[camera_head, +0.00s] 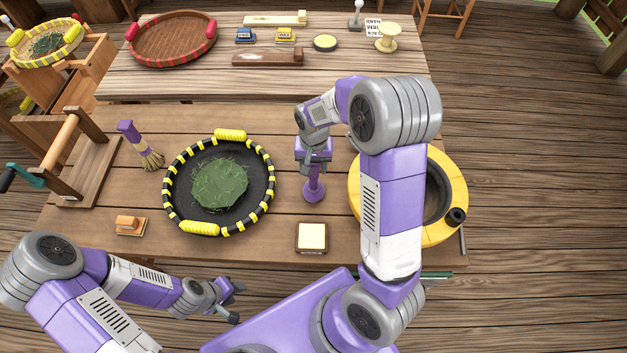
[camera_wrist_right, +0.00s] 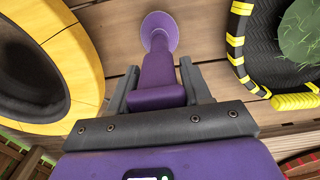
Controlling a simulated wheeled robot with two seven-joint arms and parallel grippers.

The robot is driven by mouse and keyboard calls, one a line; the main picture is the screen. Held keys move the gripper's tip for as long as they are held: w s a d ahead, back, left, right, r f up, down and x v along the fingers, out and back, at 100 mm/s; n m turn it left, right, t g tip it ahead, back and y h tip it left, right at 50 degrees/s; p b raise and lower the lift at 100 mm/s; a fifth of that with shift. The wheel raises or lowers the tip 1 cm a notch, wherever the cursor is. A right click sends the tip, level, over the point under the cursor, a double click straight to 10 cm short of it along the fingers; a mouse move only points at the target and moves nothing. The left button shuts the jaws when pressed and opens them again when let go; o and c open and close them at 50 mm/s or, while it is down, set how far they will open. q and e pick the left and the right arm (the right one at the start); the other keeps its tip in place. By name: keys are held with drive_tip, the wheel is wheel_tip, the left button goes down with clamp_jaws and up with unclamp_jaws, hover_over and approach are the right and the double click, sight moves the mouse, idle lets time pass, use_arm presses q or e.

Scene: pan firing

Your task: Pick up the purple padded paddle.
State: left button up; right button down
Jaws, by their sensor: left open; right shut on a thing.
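The purple padded paddle (camera_head: 314,189) stands out below my right gripper (camera_head: 313,160), its round pad toward the front of the table. In the right wrist view the paddle (camera_wrist_right: 158,65) lies between the two fingers of my right gripper (camera_wrist_right: 160,85), with its round purple disc beyond the fingertips. My right gripper is shut on the paddle's handle. Whether the pad touches the tabletop I cannot tell. My left gripper (camera_head: 232,302) is open and empty, in front of the table's near edge.
A black pan with yellow grips (camera_head: 168,205) holding green leaves is left of the paddle. A yellow ring-shaped stove (camera_head: 443,168) is at right, partly behind my right arm. A cream-topped square block (camera_head: 312,237), a brush (camera_head: 140,145) and a small wooden block (camera_head: 130,225) also lie on the table.

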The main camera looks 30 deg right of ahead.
wheel_tip(320, 180, up, 10)
drive_tip(key=shift+r+p, duration=0.1)
drive_tip(key=shift+p, duration=0.75)
drive_tip(key=c, duration=1)
unclamp_jaws()
drive_tip(key=shift+c, duration=0.2)
clamp_jaws()
